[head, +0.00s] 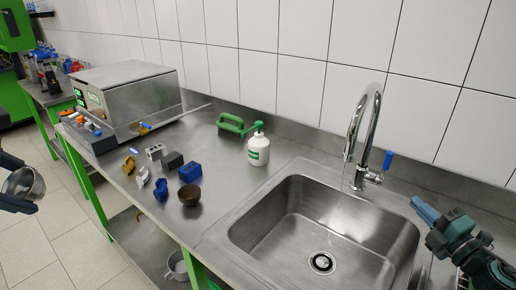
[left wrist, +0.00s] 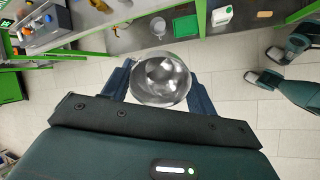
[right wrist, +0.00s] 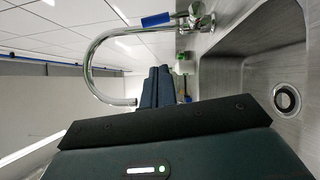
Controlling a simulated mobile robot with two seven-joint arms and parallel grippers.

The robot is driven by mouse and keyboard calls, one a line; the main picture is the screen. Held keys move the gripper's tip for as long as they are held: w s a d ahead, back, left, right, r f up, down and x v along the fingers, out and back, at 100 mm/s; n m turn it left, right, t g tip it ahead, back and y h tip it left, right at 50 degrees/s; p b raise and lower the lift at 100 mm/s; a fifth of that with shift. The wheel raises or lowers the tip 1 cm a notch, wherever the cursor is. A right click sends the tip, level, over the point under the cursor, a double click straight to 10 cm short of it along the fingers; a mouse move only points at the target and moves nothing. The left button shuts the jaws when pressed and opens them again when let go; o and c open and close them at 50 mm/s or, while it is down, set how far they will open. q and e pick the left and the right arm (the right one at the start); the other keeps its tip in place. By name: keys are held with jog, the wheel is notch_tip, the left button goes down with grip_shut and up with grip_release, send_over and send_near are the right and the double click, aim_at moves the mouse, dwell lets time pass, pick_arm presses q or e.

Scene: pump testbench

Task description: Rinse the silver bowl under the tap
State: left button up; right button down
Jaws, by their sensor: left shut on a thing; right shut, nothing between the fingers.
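The silver bowl (head: 24,183) is at the far left of the head view, off the bench over the floor. My left gripper (head: 14,186) is shut on it; the left wrist view shows the bowl (left wrist: 160,80) between the two fingers. The chrome tap (head: 366,120), with a blue lever (head: 388,161), stands behind the steel sink (head: 250,237). A faint thin streak below the spout looks like running water. My right gripper (head: 424,210) is shut and empty, right of the tap at the sink's right side. The right wrist view shows the tap (right wrist: 95,60) beside its fingers.
A white bottle (head: 258,151) with a green pump stands left of the sink. A dark brown bowl (head: 189,195), blue block (head: 190,172) and several small parts lie on the bench further left. A steel machine (head: 130,92) stands behind them. A grey pot (head: 178,266) is on the lower shelf.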

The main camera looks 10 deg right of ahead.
pick_arm(q)
jog(key=shift+r, duration=0.15)
jog(key=shift+r+p, duration=0.7)
jog(key=shift+p, duration=0.15)
pick_arm(e)
send_near(383, 170)
jog(key=w+a+r, duration=0.3)
jog(key=a+r, duration=0.1)
pick_arm(q)
jog(key=shift+r, duration=0.1)
pick_arm(e)
jog(key=shift+w+d, duration=1.3)
jog(key=shift+w, duration=0.05)
